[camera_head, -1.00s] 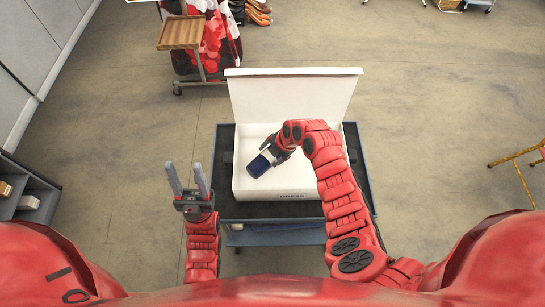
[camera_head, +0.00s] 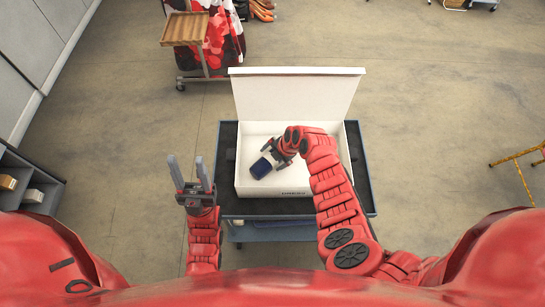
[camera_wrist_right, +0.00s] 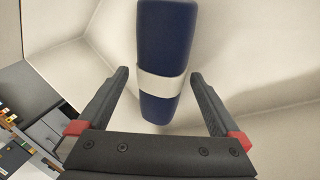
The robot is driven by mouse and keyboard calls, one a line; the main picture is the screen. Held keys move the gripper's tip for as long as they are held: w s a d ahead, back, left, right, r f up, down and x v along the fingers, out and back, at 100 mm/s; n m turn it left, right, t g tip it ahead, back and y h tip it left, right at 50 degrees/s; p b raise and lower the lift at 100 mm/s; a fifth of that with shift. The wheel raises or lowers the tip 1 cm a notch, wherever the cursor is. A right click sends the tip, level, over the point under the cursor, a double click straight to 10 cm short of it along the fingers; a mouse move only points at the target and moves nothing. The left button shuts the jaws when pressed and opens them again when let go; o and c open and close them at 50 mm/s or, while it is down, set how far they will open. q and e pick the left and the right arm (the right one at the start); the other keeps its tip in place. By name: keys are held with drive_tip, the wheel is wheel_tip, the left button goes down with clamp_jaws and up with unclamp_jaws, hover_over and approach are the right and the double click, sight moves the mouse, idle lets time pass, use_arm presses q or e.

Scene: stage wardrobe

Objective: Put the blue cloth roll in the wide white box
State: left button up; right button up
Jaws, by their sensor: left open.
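The blue cloth roll (camera_head: 260,168) lies inside the wide white box (camera_head: 320,182), on the left part of its floor. In the right wrist view the roll (camera_wrist_right: 165,50) has a white band around its middle. My right gripper (camera_head: 276,155) is inside the box, just right of the roll. Its fingers (camera_wrist_right: 160,75) are open, with gaps on both sides of the roll. My left gripper (camera_head: 188,163) is open and empty, left of the box and pointing away from me. The box's lid (camera_head: 297,98) stands open at the back.
The box stands on a dark cart (camera_head: 228,190) with a narrow free margin around it. A rack with a wooden tray (camera_head: 185,28) and red garments stands at the back left. A shelf unit (camera_head: 30,180) is at the left, and a yellow frame (camera_head: 520,158) at the right.

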drive_tip(key=shift+r, duration=0.1)
drive_tip(key=shift+d+r, duration=0.25)
drive_tip(key=shift+r, duration=0.25)
drive_tip(key=b+v, duration=0.3)
drive_tip(key=v, duration=0.7)
drive_tip(key=shift+s+r+b, duration=0.15)
drive_tip(key=shift+r+b, duration=0.15)
drive_tip(key=shift+r, duration=0.05)
drive_tip(key=shift+d, duration=0.15)
